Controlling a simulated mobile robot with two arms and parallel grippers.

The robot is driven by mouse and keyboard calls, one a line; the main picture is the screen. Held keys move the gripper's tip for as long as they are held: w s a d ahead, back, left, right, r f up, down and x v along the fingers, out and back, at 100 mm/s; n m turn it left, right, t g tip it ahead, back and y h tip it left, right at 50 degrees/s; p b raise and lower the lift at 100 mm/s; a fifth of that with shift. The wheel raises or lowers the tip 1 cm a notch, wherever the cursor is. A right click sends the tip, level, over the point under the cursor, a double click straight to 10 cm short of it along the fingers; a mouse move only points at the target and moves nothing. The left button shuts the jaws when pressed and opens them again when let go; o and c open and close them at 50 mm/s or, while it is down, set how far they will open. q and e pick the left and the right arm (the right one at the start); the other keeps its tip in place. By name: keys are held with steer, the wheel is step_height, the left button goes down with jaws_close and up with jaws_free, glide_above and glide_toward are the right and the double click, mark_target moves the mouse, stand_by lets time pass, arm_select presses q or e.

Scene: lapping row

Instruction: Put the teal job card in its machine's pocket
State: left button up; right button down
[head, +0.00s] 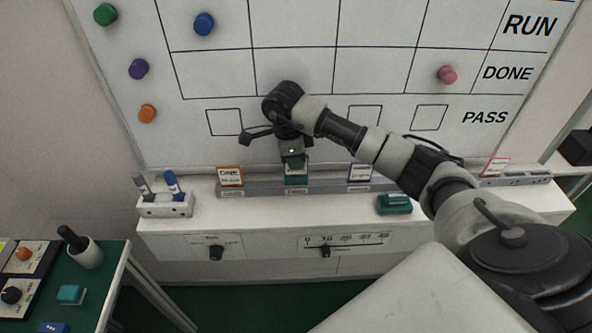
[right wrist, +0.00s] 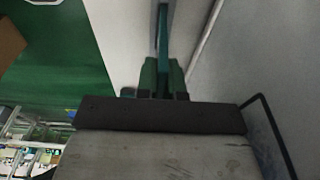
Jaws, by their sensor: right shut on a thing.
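The teal job card (head: 296,180) is upright at the grey rail (head: 328,187) along the foot of the whiteboard. My right gripper (head: 295,163) is shut on its top edge from above. In the right wrist view the card (right wrist: 162,35) shows as a thin teal edge between the two fingers (right wrist: 161,80), in line with the rail. Its lower edge meets the rail, but I cannot tell how deep it sits. An orange-edged card (head: 230,175) stands to its left and a purple-edged card (head: 360,173) to its right. My left gripper is not in view.
A marker holder (head: 167,206) is on the shelf at left, a teal block (head: 394,204) at right. Round magnets, such as a pink one (head: 447,75), dot the board. A green-topped table (head: 105,274) stands at lower left.

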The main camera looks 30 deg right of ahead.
steer(key=shift+f+b, duration=0.5)
steer(key=shift+f, duration=0.8)
steer(key=shift+f, duration=0.15)
steer(key=c, duration=1.3)
jaws_free()
steer(key=shift+o, duration=0.2)
steer(key=shift+r, duration=0.35)
steer(key=r, duration=0.4)
steer(key=a+r, duration=0.1)
steer(key=r, duration=0.2)
steer(key=w+r, duration=0.1)
steer(key=r, duration=0.3)
steer(key=shift+a+r, duration=0.3)
